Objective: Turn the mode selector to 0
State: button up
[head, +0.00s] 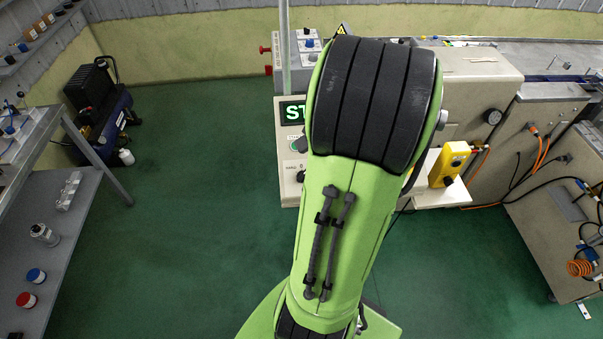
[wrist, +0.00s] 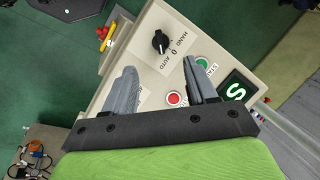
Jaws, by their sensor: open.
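The mode selector (wrist: 160,41) is a black rotary knob on a cream control panel (wrist: 140,65), with HAND, 0 and AUTO printed beside it. A small light mark shows on the knob, but I cannot tell surely which label it points to. My gripper (wrist: 157,64) is open and empty in the wrist view. Its two grey fingers are spread over the panel, with the selector ahead of and between their tips, apart from both. In the head view the selector (head: 301,176) shows small at the panel's left part; my arm hides the gripper there.
On the panel, a red button (wrist: 173,98) lies between the fingers and a green button (wrist: 202,63) lies beside the right finger. A lit green sign (wrist: 237,90) is close by. A yellow box (head: 450,163) stands right of my arm.

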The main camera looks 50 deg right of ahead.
aim_at(302, 176)
jog(key=b+x, duration=0.1)
jog(key=x, duration=0.8)
jog(key=shift+w+f, duration=0.2)
jog(key=shift+f, duration=0.15)
jog(key=shift+c, duration=0.3)
jog(key=c, duration=1)
